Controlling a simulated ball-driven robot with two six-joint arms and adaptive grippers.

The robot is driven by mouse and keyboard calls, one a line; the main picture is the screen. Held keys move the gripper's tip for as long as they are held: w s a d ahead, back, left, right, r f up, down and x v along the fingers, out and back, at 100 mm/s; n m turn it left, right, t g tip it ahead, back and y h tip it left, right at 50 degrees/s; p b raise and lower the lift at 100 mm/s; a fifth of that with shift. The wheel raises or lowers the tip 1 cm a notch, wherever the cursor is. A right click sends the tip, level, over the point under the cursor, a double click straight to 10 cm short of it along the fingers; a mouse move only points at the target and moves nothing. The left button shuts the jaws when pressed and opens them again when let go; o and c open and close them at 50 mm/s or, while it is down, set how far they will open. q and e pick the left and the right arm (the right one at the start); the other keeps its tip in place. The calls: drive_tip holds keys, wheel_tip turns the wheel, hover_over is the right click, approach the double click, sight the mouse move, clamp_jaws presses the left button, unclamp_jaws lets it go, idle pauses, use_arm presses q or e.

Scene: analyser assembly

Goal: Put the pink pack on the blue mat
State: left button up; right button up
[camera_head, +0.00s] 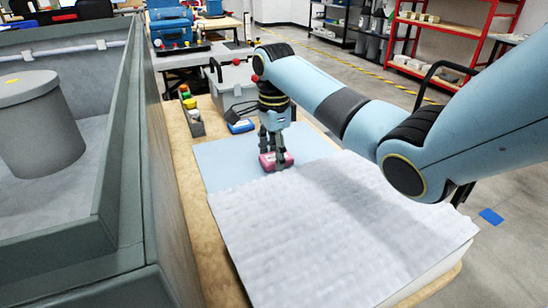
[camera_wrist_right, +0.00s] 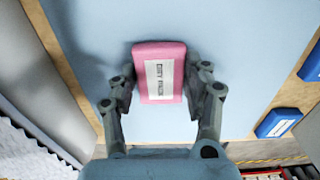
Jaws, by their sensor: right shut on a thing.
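The pink pack (camera_head: 268,162) is between the fingers of my right gripper (camera_head: 273,150) in the head view. In the right wrist view the pink pack (camera_wrist_right: 160,66) has a white printed label, and the fingers of the right gripper (camera_wrist_right: 163,90) are on both its sides. The blue mat (camera_head: 220,157) lies on the wooden table, and the pack is over it; I cannot tell whether it touches the mat. The mat also fills the middle of the right wrist view (camera_wrist_right: 250,60). My left gripper is not in view.
A white textured sheet (camera_head: 330,230) lies in front of the mat. A grey-green walled enclosure (camera_head: 125,150) stands to the left. A narrow bin with coloured items (camera_head: 191,112), a small blue pack (camera_head: 240,127) and a grey case (camera_head: 230,88) are behind the mat.

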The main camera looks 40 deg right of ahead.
sight(274, 157)
drive_tip(key=shift+f, duration=0.15)
drive_tip(key=shift+f, duration=0.1)
drive_tip(key=o, duration=1.2)
drive_tip(key=shift+c, duration=0.2)
wheel_tip(274, 157, up, 12)
drive_tip(key=p, duration=0.2)
